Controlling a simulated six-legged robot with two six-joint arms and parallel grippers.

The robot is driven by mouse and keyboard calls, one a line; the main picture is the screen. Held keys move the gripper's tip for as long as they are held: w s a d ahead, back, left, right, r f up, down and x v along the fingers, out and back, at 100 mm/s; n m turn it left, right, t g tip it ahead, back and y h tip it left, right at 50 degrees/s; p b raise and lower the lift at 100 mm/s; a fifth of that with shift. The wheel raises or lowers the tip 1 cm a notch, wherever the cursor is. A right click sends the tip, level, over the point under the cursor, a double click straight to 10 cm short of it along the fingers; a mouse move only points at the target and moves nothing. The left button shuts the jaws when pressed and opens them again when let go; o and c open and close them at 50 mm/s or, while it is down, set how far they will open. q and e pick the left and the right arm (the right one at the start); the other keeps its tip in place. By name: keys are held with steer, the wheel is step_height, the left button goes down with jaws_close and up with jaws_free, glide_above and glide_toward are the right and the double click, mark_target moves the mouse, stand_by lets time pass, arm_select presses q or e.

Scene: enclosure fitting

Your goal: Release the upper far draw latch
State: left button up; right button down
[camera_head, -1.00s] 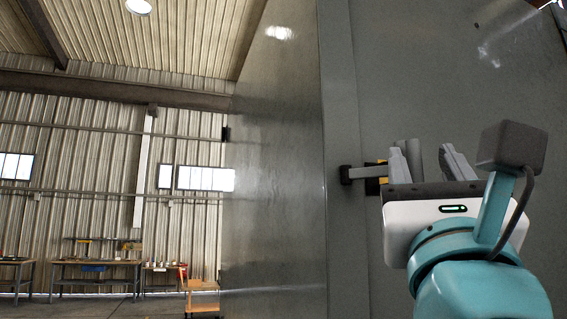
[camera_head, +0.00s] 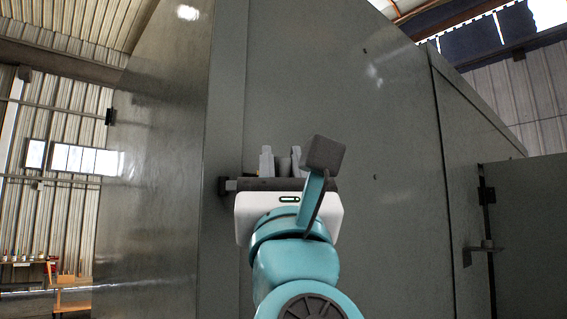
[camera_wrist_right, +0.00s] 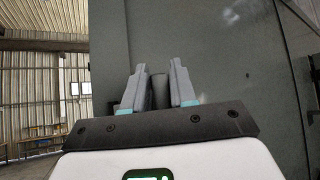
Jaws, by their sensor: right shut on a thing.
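The grey enclosure (camera_head: 340,90) fills the middle of the head view. The draw latch (camera_head: 223,186) sits on its near vertical corner strip. Only a dark catch end shows to the left of my right gripper; the rest is hidden behind the gripper. My right gripper (camera_head: 281,162) is shut on the latch's grey handle, which stands upright between the fingers. In the right wrist view, the dark grey handle (camera_wrist_right: 159,90) shows between the two fingers (camera_wrist_right: 160,84). My left gripper is not in view.
Another latch or hinge fitting (camera_head: 486,192) and a small bracket-like handle (camera_head: 482,248) are at the enclosure's right edge, near a grey open panel (camera_head: 535,230). An orange cart (camera_head: 72,298) stands far off at lower left. The floor between is mostly out of view.

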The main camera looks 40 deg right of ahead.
steer(key=shift+s+d+r+g+h, duration=0.15)
steer(key=shift+g+h, duration=0.15)
steer(key=shift+h, duration=0.2)
steer(key=shift+s+a+m+g+h+b, duration=0.1)
steer(key=shift+a+m+g+h+b, duration=0.1)
steer(key=shift+m+g+h+b, duration=0.25)
steer(key=shift+s+a+m+g+h+b, duration=0.1)
steer(key=shift+a+m+g+h, duration=0.2)
steer(key=shift+h, duration=0.35)
steer(key=shift+s+a+m+g+h+b, duration=0.1)
steer(key=shift+a+m+g+h+b, duration=0.1)
steer(key=shift+m+g+h, duration=0.3)
steer(key=shift+s+a+m+g+h+b, duration=0.1)
steer(key=shift+a+m+g+h+b, duration=0.15)
steer(key=shift+g+h, duration=0.45)
steer(key=m+g+h, duration=0.1)
steer(key=a+m+g+h, duration=0.1)
steer(key=g, duration=0.1)
steer(key=a+m+g+h+b, duration=0.1)
steer(key=g+h, duration=0.1)
steer(key=shift+s, duration=0.15)
steer(key=shift+a, duration=0.25)
